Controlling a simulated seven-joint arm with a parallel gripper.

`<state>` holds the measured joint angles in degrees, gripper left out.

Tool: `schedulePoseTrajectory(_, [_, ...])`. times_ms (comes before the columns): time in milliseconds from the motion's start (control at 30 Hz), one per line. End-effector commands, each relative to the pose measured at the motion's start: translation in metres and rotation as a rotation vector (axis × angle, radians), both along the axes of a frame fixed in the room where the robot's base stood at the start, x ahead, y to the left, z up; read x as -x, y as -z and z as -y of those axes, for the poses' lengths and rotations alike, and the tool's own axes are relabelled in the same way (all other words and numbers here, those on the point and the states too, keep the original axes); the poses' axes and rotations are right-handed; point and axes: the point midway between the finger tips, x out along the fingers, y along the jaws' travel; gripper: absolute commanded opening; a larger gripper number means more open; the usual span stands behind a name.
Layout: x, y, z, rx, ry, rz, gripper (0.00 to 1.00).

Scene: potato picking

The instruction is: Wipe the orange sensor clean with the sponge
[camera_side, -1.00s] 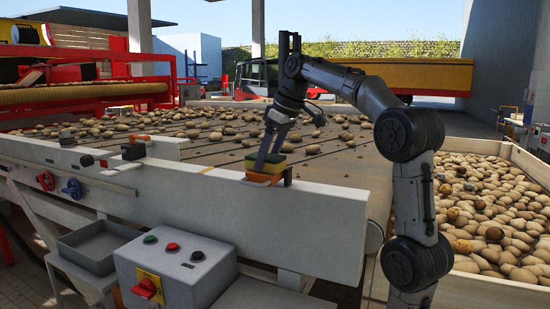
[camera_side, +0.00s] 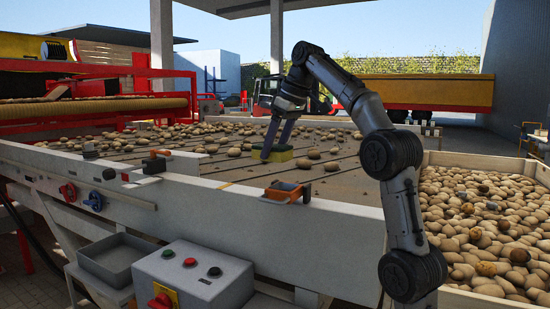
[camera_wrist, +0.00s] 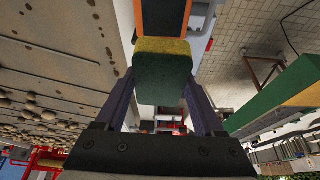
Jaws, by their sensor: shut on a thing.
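My gripper (camera_side: 278,141) is shut on the sponge (camera_side: 272,154), yellow and green, and holds it over the belt side of the rail. In the wrist view the sponge (camera_wrist: 164,82) sits between both fingers, green face toward the camera. The orange sensor (camera_side: 296,193) stands on the near rail, below and in front of the sponge in the side view, with a gap between them. A dark greenish patch shows on its top. In the wrist view the orange sensor (camera_wrist: 141,18), with a dark middle, appears just beyond the sponge; contact there cannot be judged.
A potato belt (camera_side: 225,166) with scattered potatoes runs behind the pale rail (camera_side: 340,218). A similar orange unit (camera_side: 158,153) sits farther left. A grey control box (camera_side: 195,275) with buttons and an empty grey tray (camera_side: 115,258) are in front. A potato crate (camera_side: 480,161) stands right.

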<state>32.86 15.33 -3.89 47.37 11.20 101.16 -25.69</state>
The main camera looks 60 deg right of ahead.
Motion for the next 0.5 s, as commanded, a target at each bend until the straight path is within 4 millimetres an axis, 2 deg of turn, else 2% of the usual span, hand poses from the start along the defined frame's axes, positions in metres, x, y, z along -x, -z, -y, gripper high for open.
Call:
schedulePoseTrajectory(200, [0.000,-0.015,0.000,0.000,0.000,0.000,0.26])
schedulePoseTrajectory(500, [0.001,-0.017,0.000,0.000,0.001,-0.001,0.26])
